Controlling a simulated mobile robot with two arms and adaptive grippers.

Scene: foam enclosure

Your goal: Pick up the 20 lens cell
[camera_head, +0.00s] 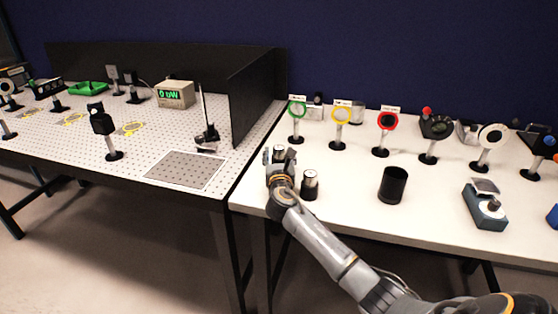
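The labels are too small to read, so I cannot tell which is the 20 lens cell. My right gripper (280,153) is over the table's left part, in front of and slightly left of the green cell's post. My own wrist largely hides its fingers, so its opening is unclear. My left gripper is out of view.
A black cylinder with a pale top (310,185) stands close right of my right wrist. A black cup (393,185) and a blue-grey device (484,207) stand farther right. More post-mounted parts line the back right. The perforated optical table (225,160) with a black panel (256,95) is left.

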